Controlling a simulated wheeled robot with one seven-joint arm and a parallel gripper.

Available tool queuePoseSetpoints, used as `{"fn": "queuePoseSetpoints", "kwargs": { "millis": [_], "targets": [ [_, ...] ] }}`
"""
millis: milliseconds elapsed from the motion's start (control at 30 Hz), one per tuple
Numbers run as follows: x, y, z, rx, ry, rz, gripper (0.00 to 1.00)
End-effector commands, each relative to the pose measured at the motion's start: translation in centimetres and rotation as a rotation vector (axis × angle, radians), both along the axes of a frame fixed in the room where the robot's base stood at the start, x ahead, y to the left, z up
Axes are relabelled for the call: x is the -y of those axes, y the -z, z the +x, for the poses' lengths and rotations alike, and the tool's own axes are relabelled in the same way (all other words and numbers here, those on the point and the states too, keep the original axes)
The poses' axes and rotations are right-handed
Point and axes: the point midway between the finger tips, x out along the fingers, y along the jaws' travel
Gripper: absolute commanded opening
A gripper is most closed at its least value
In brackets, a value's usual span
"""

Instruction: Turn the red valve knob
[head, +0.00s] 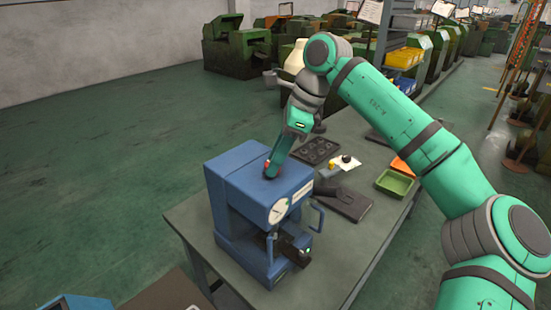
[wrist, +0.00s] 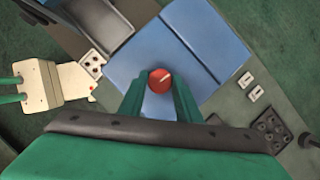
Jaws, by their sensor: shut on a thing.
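The red valve knob (wrist: 160,80) sits on the top face of a blue machine (wrist: 195,42). A pale line marks the knob's face. My gripper (wrist: 159,95) is shut on the knob, with one green finger on either side of it. In the head view the blue machine (head: 228,200) stands on the grey table, with a round dial (head: 278,211) on its front. There my gripper (head: 270,168) reaches down onto the machine's top, and only a little red of the knob shows at the fingertips.
A green tray (head: 394,184), a dark plate with round recesses (head: 316,151) and a dark flat block (head: 343,203) lie on the table behind and right of the machine. My arm crosses the right side. The floor at left is open.

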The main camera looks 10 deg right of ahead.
Motion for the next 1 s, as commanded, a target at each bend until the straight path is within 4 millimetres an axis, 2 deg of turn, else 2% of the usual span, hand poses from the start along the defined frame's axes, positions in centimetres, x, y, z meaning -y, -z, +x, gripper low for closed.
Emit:
{"fn": "queuePoseSetpoints", "kwargs": {
  "millis": [300, 833, 867, 900, 1000],
  "targets": [
    [0.17, 0.02, 0.11, -0.001, -0.109, -0.002, 0.08],
    [0.15, 0.04, 0.13, 0.001, -0.128, -0.002, 0.08],
    [0.15, 0.04, 0.13, 0.001, -0.128, -0.002, 0.38],
    [0.18, 0.04, 0.12, 0.000, -0.127, -0.002, 0.47],
    [0.12, 0.03, 0.13, 0.001, -0.128, -0.002, 0.49]
  ]
}}
